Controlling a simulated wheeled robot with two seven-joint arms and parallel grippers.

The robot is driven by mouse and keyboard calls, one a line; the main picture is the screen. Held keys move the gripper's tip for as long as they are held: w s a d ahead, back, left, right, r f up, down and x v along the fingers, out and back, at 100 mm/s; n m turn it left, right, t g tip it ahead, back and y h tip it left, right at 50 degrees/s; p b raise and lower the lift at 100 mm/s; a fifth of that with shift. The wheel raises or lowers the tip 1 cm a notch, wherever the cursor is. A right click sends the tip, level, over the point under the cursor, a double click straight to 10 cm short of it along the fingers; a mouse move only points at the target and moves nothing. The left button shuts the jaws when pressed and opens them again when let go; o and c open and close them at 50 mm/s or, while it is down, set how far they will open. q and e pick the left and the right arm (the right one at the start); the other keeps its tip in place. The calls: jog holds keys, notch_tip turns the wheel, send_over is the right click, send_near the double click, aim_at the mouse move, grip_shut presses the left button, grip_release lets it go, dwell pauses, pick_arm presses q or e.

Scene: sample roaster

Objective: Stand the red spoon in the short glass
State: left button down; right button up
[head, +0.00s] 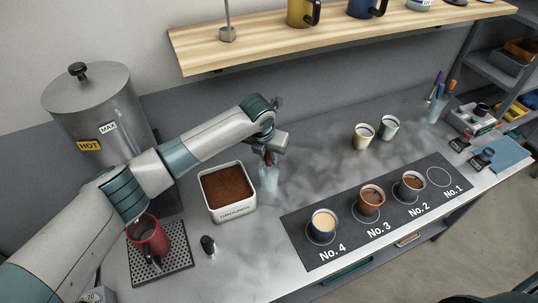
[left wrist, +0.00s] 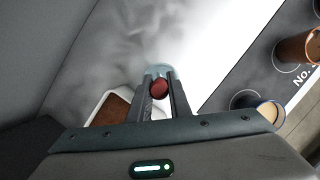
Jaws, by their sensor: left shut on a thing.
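My left gripper (head: 270,153) comes in from the left and points down behind the grounds tub. It is shut on the red spoon (head: 267,159), of which only a short red part shows below the fingers. In the left wrist view the spoon's rounded red end (left wrist: 159,89) sits between the two fingers. A clear bluish glass (head: 269,185) stands on the counter directly below the gripper, and its rim (left wrist: 158,70) shows just beyond the fingertips. I cannot tell how far the spoon's lower part reaches into the glass. My right gripper is not in view.
The white tub of brown grounds (head: 229,211) stands close left of the glass. A red mug (head: 148,238) is on a drip tray. A dark numbered mat (head: 345,238) with filled cups lies to the right. Two cups (head: 363,136) stand behind. A wooden shelf (head: 330,35) hangs above.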

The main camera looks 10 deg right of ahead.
pick_arm(q)
jog(key=c, duration=1.6)
grip_release()
jog(key=shift+o, duration=0.2)
jog(key=shift+r, duration=0.1)
jog(key=b+v, duration=0.5)
jog(key=v, duration=1.2)
jog(key=shift+s, duration=0.15)
jog(key=shift+r, duration=0.2)
